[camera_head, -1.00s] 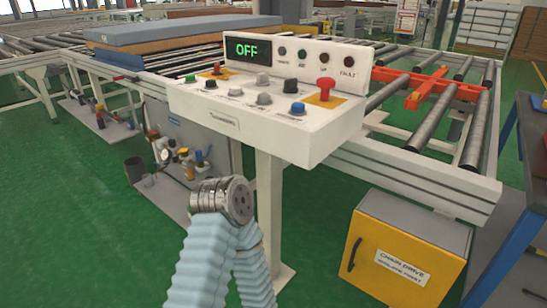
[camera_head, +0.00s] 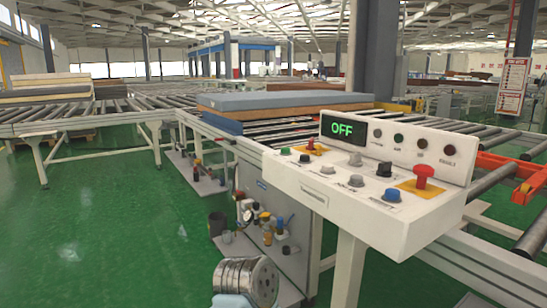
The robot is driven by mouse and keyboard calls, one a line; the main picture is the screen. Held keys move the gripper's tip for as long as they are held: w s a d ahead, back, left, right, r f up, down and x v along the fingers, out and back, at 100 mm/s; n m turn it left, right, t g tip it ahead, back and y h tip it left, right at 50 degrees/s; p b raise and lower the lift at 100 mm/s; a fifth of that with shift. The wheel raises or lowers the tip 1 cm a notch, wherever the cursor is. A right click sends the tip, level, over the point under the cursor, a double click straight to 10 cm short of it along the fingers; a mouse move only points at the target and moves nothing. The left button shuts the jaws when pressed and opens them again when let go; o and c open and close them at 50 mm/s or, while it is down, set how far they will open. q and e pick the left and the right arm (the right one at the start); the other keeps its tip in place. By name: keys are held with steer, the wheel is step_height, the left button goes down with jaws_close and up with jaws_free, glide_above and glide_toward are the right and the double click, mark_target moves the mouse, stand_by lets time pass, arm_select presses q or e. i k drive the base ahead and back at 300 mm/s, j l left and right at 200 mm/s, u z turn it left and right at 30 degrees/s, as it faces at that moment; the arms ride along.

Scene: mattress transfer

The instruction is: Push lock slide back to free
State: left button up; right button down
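I cannot pick out the lock slide for certain. A white control console (camera_head: 360,205) stands at the right, its display (camera_head: 342,130) reading OFF in green. It carries several coloured buttons, grey knobs and two red mushroom buttons, one of them (camera_head: 422,176) at its right end. Below and to the left, a grey cabinet (camera_head: 297,222) bears small fittings, among them a yellow one (camera_head: 266,229); they are too small to make out in detail. A piece of my own arm with a ribbed metal end shows at the bottom edge. No gripper fingers are in view.
Blue and brown mattresses (camera_head: 290,103) lie stacked on the roller conveyor (camera_head: 250,137) behind the console. An orange frame (camera_head: 515,165) sits among rollers at the right. A dark cylinder (camera_head: 217,224) stands beside the cabinet. The green floor (camera_head: 110,235) at left is clear.

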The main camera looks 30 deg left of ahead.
mark_target(318, 146)
steer(key=u, duration=0.8)
steer(key=z, duration=0.15)
steer(key=i+j+z, duration=0.25)
steer(key=j+z, duration=0.25)
steer(key=i+j+z, duration=0.1)
steer(key=j+z, duration=0.15)
steer(key=j, duration=0.2)
steer(key=i+j, duration=0.15)
steer(key=j, duration=0.55)
steer(key=i+j+z, duration=0.1)
steer(key=j, duration=0.6)
steer(key=i+j+z, duration=0.1)
steer(key=j, duration=0.6)
steer(key=i+j, duration=0.15)
steer(key=j, duration=0.6)
steer(key=i+j+z, duration=0.1)
steer(key=j, duration=0.6)
